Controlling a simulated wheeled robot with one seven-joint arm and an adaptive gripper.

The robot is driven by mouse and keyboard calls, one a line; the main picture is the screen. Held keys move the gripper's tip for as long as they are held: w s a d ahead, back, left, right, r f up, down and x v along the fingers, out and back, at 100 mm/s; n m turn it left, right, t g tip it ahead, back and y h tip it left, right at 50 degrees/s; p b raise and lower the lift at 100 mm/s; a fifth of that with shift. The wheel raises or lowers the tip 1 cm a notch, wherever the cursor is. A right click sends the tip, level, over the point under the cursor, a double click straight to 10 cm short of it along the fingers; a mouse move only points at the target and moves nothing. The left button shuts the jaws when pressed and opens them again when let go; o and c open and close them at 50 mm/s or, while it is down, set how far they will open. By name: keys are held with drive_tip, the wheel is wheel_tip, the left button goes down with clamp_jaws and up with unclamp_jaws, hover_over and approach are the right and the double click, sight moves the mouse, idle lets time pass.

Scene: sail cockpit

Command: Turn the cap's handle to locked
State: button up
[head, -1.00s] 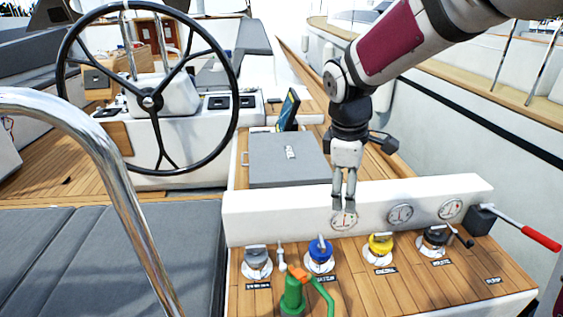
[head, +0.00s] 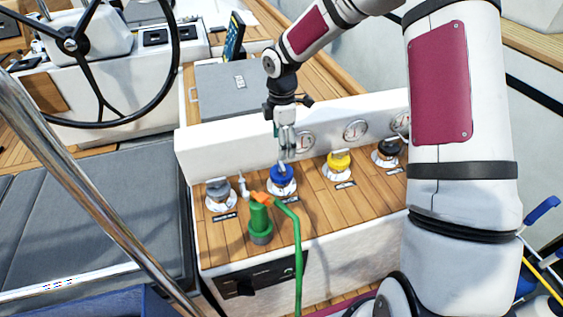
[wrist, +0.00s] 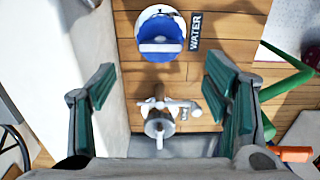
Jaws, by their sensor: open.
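A row of deck caps is set in the teak top of the locker. The blue cap (head: 281,174) sits in a pale ring; the wrist view shows it (wrist: 153,34) near the top, with a raised handle bar across it and a label reading WATER. The yellow cap (head: 339,161), black cap (head: 386,148) and grey cap (head: 218,188) stand in the same row. My gripper (head: 287,158) points down at the blue cap in the head view, overlapping it. In the wrist view its green-padded fingers (wrist: 160,85) are wide apart with nothing held; the blue cap lies beyond the fingertips.
A small metal fitting (wrist: 160,112) shows between and below the fingers, beside the blue cap. A green pump-like body (head: 260,220) with an orange nozzle (head: 262,198) and green hose (head: 298,245) stands close in front. A white wall with gauges (head: 355,130) rises behind the caps.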

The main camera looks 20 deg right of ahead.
sight(282, 164)
wheel_tip(282, 164, down, 8)
drive_tip(key=shift+f, duration=0.25)
drive_tip(key=c, duration=1.2)
drive_tip(key=shift+o, duration=0.2)
